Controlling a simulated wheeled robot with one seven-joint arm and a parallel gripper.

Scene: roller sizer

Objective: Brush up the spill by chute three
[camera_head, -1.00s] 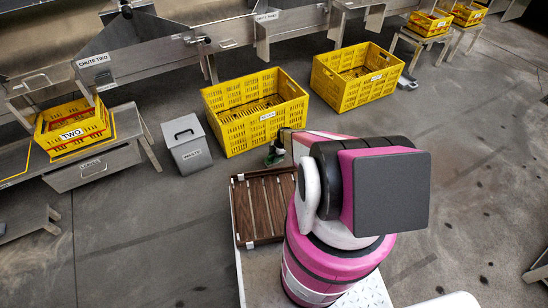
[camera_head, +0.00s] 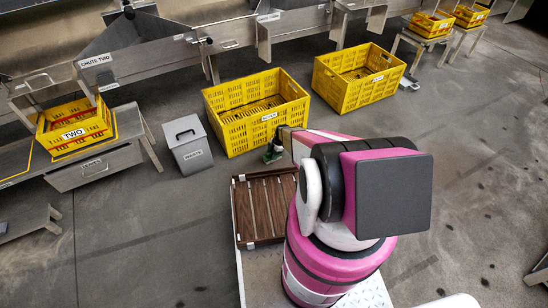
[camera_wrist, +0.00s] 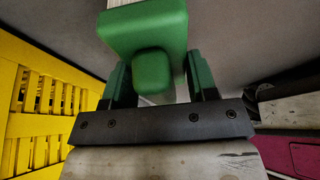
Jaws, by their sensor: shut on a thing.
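My gripper (camera_wrist: 160,85) is shut on a green brush (camera_wrist: 145,30), its green block between the two fingers and pale bristles at the top edge of the wrist view. In the head view the green brush (camera_head: 272,155) shows small beside the front of a yellow crate, above the floor; whether it touches anything cannot be told. The chute three plate (camera_head: 268,17) is on the steel frame at the top, its lettering small. No clear spill shows near it; my arm hides part of the floor.
Two large yellow crates (camera_head: 215,105) (camera_head: 330,85) stand on the floor below the chutes. A grey waste bin (camera_head: 190,155) stands left of them. A slatted brown tray (camera_head: 240,215) lies beside my arm. Dark spots (camera_head: 478,184) mark the open floor at right.

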